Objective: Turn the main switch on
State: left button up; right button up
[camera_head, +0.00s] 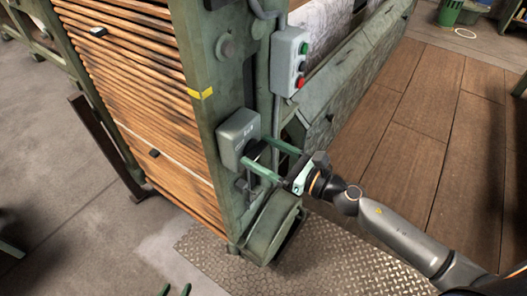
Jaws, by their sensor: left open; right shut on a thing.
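The main switch is a grey box (236,133) with a small label, mounted on the green machine post. A dark handle (261,153) shows at its lower right side, partly hidden by the gripper fingers. My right gripper (257,154) reaches in from the right, with its green fingers on either side of the dark handle, shut on it. I cannot clearly tell the handle's angle.
A grey button box (289,62) with green and red buttons hangs above the switch beside a conduit. The machine post (206,103) and a stack of wooden slats (140,90) stand to the left. A tread plate (345,265) covers the floor below. Brown floor boards lie right.

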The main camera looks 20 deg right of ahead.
jog(key=c, duration=0.4)
